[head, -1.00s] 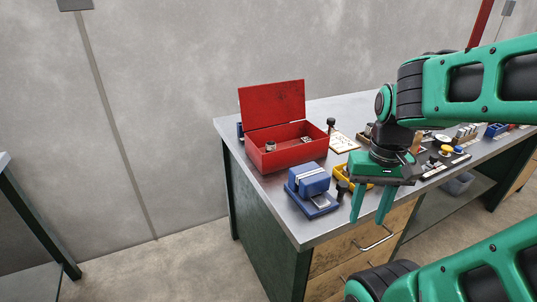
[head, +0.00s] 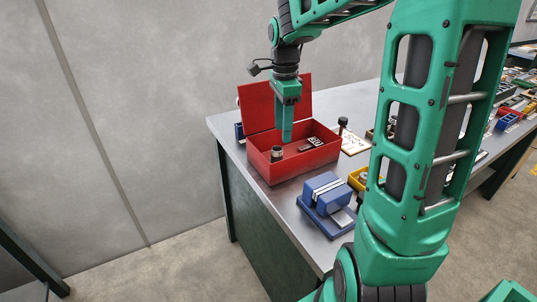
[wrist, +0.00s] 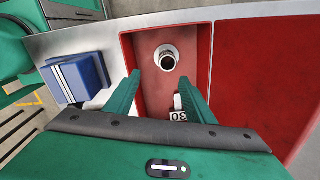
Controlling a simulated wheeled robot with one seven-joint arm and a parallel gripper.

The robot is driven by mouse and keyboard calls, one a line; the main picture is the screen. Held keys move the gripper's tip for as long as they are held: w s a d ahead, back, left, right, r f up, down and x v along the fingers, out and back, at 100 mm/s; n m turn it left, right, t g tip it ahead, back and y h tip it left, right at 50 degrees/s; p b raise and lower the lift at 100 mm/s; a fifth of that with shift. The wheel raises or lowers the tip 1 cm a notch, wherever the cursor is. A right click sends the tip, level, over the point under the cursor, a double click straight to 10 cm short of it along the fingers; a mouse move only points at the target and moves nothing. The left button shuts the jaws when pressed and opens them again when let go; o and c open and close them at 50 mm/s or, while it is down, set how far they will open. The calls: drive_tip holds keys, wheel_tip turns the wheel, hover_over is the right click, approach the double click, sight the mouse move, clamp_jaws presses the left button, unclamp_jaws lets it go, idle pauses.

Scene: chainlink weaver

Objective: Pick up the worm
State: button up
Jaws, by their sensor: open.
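A red toolbox (head: 300,168) stands open on the bench with its lid up at the back. Inside it, near one end, is a short upright round piece (head: 277,153) with a pale rim and dark centre; it also shows in the wrist view (wrist: 167,58). A small dark and white piece with digits on it (head: 311,143) lies farther right in the box; the right finger partly hides it in the wrist view (wrist: 180,116). I cannot tell which piece is the worm. My gripper (head: 287,140) points down over the box, open and empty, its fingers (wrist: 160,80) apart.
A blue block-like device (head: 325,192) sits close in front of the toolbox. A yellow bin (head: 358,178) is partly hidden behind my arm. A pale card (head: 352,144) lies right of the box. More trays and small parts fill the far right bench.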

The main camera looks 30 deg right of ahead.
sight(276, 153)
drive_tip(key=shift+m, duration=0.3)
drive_tip(key=f, duration=0.1)
drive_tip(key=w+f, duration=0.1)
drive_tip(key=f, duration=0.2)
drive_tip(key=shift+w+a+f, duration=0.2)
drive_tip(key=shift+w+f, duration=0.1)
drive_tip(key=shift+w, duration=0.05)
drive_tip(key=shift+a+f, duration=0.2)
drive_tip(key=shift+f, duration=2.95)
drive_tip(key=shift+c, duration=0.5)
clamp_jaws()
wheel_tip(276, 153, up, 10)
